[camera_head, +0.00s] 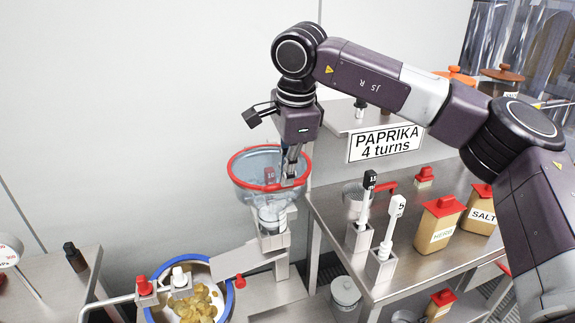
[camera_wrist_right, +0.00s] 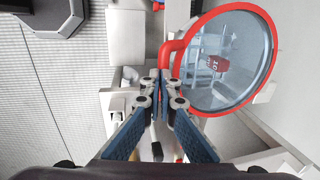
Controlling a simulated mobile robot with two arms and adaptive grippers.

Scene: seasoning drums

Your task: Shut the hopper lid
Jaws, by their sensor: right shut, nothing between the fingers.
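The clear hopper (camera_head: 250,190) stands on a metal stand left of the steel counter. A red ring with a clear pane, which looks like its lid (camera_head: 232,163), lies across the top. The lid also shows in the right wrist view (camera_wrist_right: 262,35), with a red tab at its left edge. I cannot tell whether it sits fully flush. A red part marked 10 (camera_wrist_right: 216,65) shows through the pane. My right gripper (camera_head: 291,178) points down at the lid's right side; its fingertips (camera_wrist_right: 162,75) are together and empty, close by the red tab. My left gripper is out of view.
A blue-rimmed drum (camera_head: 229,305) with yellowish pieces stands below left of the hopper. The counter (camera_head: 410,185) at right holds upright handles in blocks, a herb canister (camera_head: 438,225), a salt canister (camera_head: 480,212) and a PAPRIKA 4 turns sign (camera_head: 386,142).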

